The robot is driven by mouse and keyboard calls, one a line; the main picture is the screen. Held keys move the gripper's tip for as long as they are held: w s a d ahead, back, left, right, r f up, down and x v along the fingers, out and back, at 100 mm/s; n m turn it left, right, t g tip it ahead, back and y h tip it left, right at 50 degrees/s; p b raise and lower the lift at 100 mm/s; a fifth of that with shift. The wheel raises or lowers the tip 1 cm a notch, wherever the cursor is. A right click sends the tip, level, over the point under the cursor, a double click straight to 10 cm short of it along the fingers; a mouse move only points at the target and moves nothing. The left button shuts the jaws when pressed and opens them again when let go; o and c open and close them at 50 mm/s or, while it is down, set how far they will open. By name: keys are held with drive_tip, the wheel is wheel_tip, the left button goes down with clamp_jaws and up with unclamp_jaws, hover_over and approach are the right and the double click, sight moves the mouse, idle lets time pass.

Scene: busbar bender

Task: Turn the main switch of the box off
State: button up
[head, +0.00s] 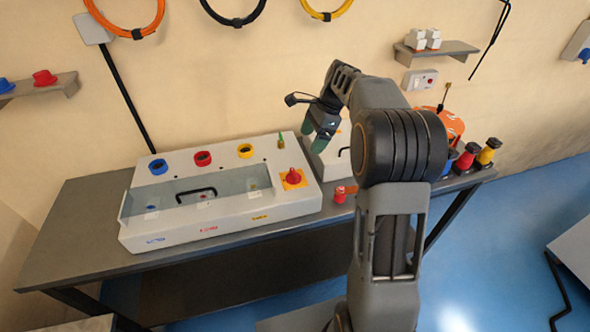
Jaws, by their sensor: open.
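The white box (215,229) lies on the grey table. Its main switch, a red knob on a yellow plate (293,176), is on the right part of the box's top. My gripper (315,138) is open and empty, above and a little to the right of the switch, apart from it. The fingers point downward and show as dark green tips. The exact angle of the knob is too small to tell.
Blue (158,167), red (203,158) and yellow (245,150) round sockets line the box's back. A second white box (330,160), partly behind my arm, stands to the right. Coloured connectors (487,152) stand at the table's right end. The table's left end is clear.

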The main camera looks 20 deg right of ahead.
sight(294, 175)
drive_tip(key=x, duration=1.3)
drive_tip(key=shift+a+f+p, duration=0.1)
drive_tip(key=shift+a+p, duration=0.05)
drive_tip(key=shift+p, duration=0.25)
drive_tip(key=c, duration=0.9)
